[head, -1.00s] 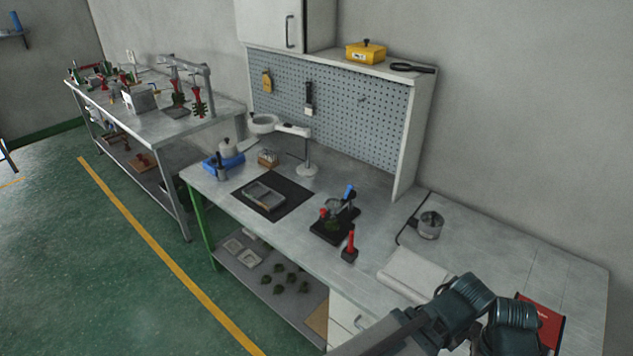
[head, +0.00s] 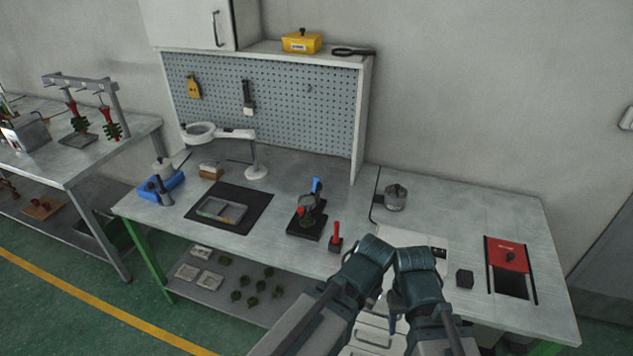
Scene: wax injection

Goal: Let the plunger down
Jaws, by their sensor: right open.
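A small press (head: 308,212) stands on the bench on a black base, with a blue lever (head: 316,186) sticking up and a red knob on its left side. I take this to hold the plunger; how high the plunger sits is too small to tell. My right arm comes in from the bottom edge, in front of the bench. My right gripper (head: 384,310) is open, low near the bench's front edge, to the right of and apart from the press. It is partly hidden by my own arm links. My left gripper is not in view.
A red-handled tool (head: 335,238) stands just right of the press. A metal pot (head: 395,197) is further right, and a red panel (head: 507,255) lies near the right end. A black mat (head: 255,205) with a grey tray and a magnifier lamp (head: 256,171) are left.

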